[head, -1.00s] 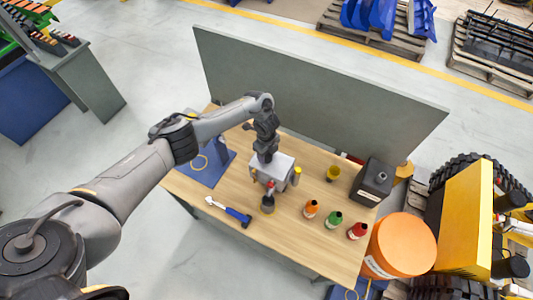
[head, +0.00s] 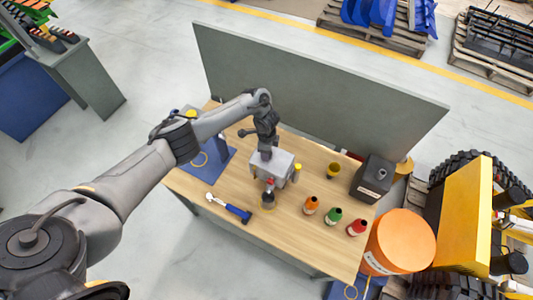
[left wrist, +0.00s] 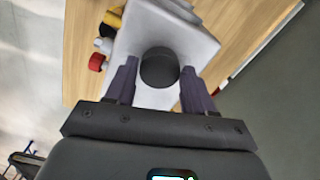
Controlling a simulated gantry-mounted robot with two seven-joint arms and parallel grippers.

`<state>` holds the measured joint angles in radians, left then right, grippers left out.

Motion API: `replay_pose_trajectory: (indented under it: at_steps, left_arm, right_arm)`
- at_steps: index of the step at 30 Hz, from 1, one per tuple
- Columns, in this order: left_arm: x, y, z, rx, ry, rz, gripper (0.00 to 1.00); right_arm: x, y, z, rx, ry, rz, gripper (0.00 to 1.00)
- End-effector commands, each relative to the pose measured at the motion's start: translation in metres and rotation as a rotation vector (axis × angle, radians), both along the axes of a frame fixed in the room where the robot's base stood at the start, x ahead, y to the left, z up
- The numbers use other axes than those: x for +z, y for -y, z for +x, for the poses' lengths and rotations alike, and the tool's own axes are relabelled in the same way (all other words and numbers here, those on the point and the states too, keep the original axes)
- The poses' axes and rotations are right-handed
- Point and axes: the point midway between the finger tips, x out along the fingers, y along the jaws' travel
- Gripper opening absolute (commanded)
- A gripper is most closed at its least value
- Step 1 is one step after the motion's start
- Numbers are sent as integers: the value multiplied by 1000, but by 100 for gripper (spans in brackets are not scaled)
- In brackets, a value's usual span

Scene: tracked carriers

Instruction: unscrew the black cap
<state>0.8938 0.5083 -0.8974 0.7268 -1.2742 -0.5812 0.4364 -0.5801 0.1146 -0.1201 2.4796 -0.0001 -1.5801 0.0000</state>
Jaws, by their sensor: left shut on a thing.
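The black cap (left wrist: 159,67) is a round, dark disc on top of a light grey box (left wrist: 190,45). In the left wrist view it lies between the two fingers of my left gripper (left wrist: 160,85), which is shut on it from above. In the head view my left gripper (head: 266,152) reaches straight down onto the grey box (head: 275,163) on the wooden table, and hides the cap. My right gripper is not in view.
A grey panel (head: 310,90) rises behind.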

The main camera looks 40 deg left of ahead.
Motion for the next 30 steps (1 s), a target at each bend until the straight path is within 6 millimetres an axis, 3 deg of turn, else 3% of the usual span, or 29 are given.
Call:
replay_pose_trajectory:
  at_steps: [8, 30]
  left_arm:
    - [3, 0, 0, 169, 0, 0, 27]
    - [15, 0, 1, 169, 1, -1, 27]
  right_arm:
    - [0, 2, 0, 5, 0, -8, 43]
    - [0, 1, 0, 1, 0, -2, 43]
